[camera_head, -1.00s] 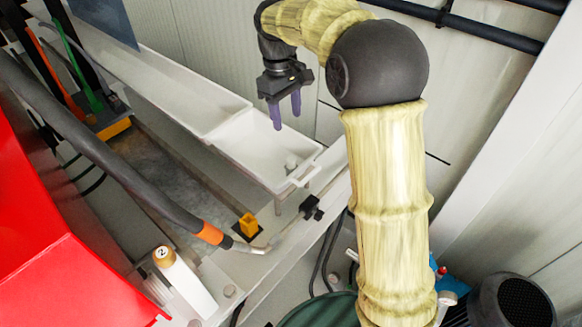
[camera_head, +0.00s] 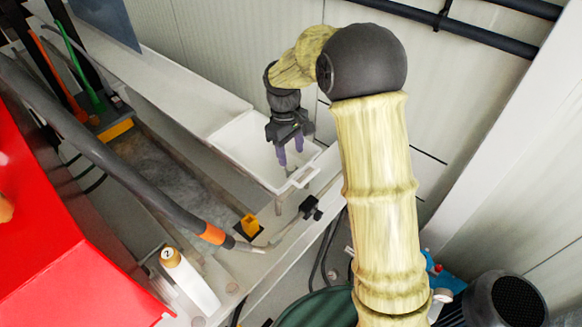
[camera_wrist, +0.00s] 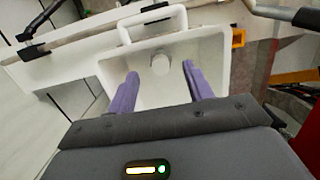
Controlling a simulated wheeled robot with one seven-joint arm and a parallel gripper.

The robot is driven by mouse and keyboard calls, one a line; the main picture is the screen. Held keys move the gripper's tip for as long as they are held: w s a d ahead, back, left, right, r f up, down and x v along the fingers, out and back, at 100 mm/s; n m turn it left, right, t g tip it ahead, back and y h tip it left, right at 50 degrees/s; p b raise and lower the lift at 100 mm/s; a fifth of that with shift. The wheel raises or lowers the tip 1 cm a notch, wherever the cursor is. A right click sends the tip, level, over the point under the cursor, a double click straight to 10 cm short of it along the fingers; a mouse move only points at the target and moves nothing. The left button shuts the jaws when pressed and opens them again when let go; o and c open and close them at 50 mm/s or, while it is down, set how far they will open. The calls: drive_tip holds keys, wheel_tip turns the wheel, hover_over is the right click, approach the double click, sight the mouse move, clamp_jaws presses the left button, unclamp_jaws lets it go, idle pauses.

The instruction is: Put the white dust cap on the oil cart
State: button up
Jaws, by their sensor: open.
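A small pale round piece that looks like the white dust cap (camera_wrist: 159,64) lies inside a white tray (camera_wrist: 110,70), near its handle end. In the head view the cap is hard to make out near my fingertips. My gripper (camera_head: 291,158) points down over this tray (camera_head: 232,139), its two purple fingers apart and empty. In the wrist view the cap shows ahead, between the open fingers, and I see no contact. I cannot clearly identify the oil cart; a blue unit with a gauge (camera_head: 443,295) stands at lower right, partly hidden by my arm.
A thick grey hose with an orange band (camera_head: 213,234) crosses the left side. A red housing (camera_head: 60,250) fills the lower left. A yellow block (camera_head: 250,225) and a black clamp (camera_head: 311,207) sit near the tray. A wall with dark pipes (camera_head: 480,35) stands behind.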

sight(291, 161)
drive_tip(key=shift+d+f, duration=0.1)
drive_tip(key=shift+f, duration=0.8)
drive_tip(key=shift+s, duration=0.1)
drive_tip(key=shift+f+p, duration=0.55)
drive_tip(key=shift+p, duration=0.25)
wheel_tip(291, 161, down, 4)
drive_tip(key=shift+f+p, duration=0.1)
drive_tip(key=shift+p, duration=0.9)
clamp_jaws()
